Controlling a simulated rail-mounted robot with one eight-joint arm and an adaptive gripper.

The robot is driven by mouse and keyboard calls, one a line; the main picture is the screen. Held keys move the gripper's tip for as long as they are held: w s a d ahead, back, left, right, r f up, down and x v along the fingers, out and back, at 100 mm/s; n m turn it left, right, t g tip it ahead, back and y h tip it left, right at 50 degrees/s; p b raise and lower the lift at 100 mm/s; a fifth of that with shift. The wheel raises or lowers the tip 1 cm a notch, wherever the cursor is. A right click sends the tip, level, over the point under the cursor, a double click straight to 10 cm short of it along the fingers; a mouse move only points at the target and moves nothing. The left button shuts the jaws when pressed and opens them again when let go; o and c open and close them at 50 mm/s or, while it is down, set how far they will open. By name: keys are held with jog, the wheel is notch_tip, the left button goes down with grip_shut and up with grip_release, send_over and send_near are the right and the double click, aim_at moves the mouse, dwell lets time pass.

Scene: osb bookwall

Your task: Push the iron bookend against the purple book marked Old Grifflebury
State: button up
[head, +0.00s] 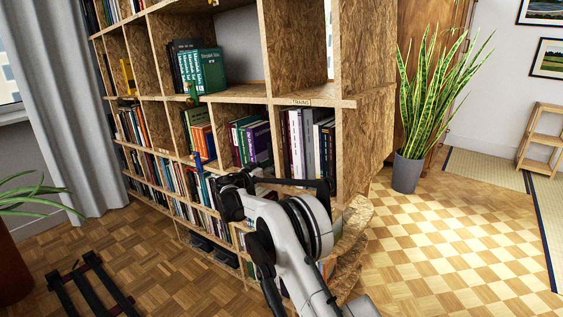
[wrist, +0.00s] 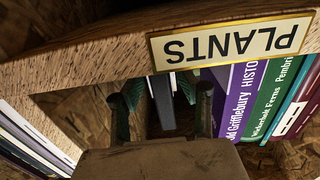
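The purple book marked Old Grifflebury (wrist: 238,105) stands in the shelf compartment labelled Plants, upside down in the wrist view. It appears as a purple spine in the head view (head: 262,144). A narrow dark grey upright plate, seemingly the iron bookend (wrist: 161,103), is left of the books in the wrist view. My gripper (wrist: 160,92) is open, with one finger on each side of this plate and gaps showing. The right finger is close beside the purple book; I cannot tell whether they touch. In the head view my arm hides the fingertips and the bookend.
Green (wrist: 268,105) and red books stand beyond the purple one. The shelf edge with the Plants label (wrist: 230,42) runs close to my gripper. More books (wrist: 30,140) stand at the left in the wrist view. A potted plant (head: 407,172) stands right of the bookcase.

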jog(key=shift+x, duration=1.2)
grip_shut()
dwell(0.3)
jog(key=shift+w+a+f+b, duration=0.1)
jog(key=shift+w+a+b, duration=0.4)
jog(key=shift+a, duration=0.1)
jog(key=shift+w+a+f+b, duration=0.1)
jog(key=shift+w+a+b, duration=0.2)
jog(key=shift+w+a, duration=0.25)
jog(key=shift+s+a, duration=0.1)
